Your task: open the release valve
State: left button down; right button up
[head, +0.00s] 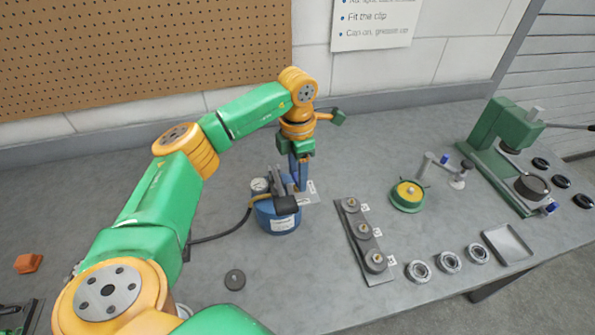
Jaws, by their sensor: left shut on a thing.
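A squat blue pump (277,219) with a white label stands on the bench, left of the picture's centre. A round gauge (259,185) and dark upright parts sit on its top. My left arm reaches over from the left, and its gripper (300,186) points down at the right side of the pump's top. The left gripper is shut on a small part there, by its place the release valve. The fingers hide most of that part, so its turn cannot be seen. My right gripper is not in view.
A black hose runs left from the pump. A rack with several round parts (364,240) stands close on the right. Further right are a green-yellow round unit (407,195), bearing rings (449,262), a metal tray (508,244) and a green press (500,150). A dark disc (235,279) lies in front.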

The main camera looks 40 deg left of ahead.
pick_arm(q)
jog(key=shift+m, duration=0.8)
jog(key=shift+c, duration=1.4)
grip_release()
jog(key=shift+r, duration=0.35)
notch_tip(320, 180, up, 6)
jog(key=shift+r+b, duration=0.25)
jog(key=shift+b, duration=0.45)
